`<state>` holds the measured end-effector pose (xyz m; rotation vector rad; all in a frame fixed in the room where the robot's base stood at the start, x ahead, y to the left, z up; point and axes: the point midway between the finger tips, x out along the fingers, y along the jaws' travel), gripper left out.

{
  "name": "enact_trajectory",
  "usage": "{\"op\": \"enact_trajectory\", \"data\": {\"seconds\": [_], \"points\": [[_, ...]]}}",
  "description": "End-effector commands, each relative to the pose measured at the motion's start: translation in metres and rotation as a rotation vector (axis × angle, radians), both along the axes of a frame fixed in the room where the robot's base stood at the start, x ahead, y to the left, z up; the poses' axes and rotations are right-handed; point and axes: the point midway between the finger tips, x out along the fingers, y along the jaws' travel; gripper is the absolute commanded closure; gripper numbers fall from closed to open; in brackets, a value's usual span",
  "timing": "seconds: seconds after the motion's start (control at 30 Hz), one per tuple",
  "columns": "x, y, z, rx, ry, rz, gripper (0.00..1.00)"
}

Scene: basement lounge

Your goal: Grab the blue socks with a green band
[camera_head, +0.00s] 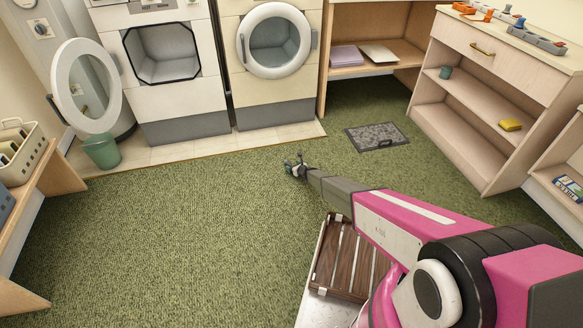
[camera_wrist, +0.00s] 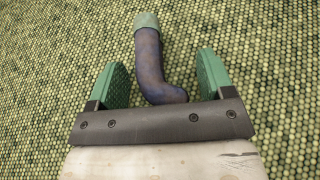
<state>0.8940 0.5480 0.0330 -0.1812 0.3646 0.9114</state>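In the wrist view a blue sock (camera_wrist: 150,65) with a pale green band at its top end lies on the green carpet. My gripper (camera_wrist: 158,72) has its two green fingers spread apart. The sock lies between and beyond the fingers, with clear gaps to both. Its foot end bends right, close to the gripper's palm. Whether the gripper is at floor height cannot be told. In the head view my gripper (camera_head: 297,167) is small, over the carpet in the middle, and the sock is mostly hidden there.
A wooden slatted piece (camera_head: 345,258) is beside my arm. A dark grey mat (camera_head: 376,136) lies on the carpet behind and right. Washing machines (camera_head: 273,45) stand at the back, a green bin (camera_head: 102,151) at left, and shelves (camera_head: 470,120) at right. The carpet at left is clear.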

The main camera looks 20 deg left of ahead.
Motion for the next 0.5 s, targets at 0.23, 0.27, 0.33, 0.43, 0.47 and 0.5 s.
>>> {"op": "enact_trajectory", "data": {"seconds": [0.23, 0.27, 0.33, 0.43, 0.47, 0.5], "points": [[0.0, -0.0001, 0.0004, 0.0, 0.0, 0.0, 0.71], [0.0, -0.0001, 0.0004, 0.0, 0.0, 0.0, 0.71], [0.0, -0.0001, 0.0004, 0.0, 0.0, 0.0, 0.71], [0.0, -0.0002, 0.0009, 0.0, 0.0, 0.0, 0.71], [0.0, -0.0002, 0.0016, 0.001, -0.001, 0.0, 0.71], [-0.0002, -0.0002, 0.0029, 0.001, -0.001, 0.0, 0.71]]}}
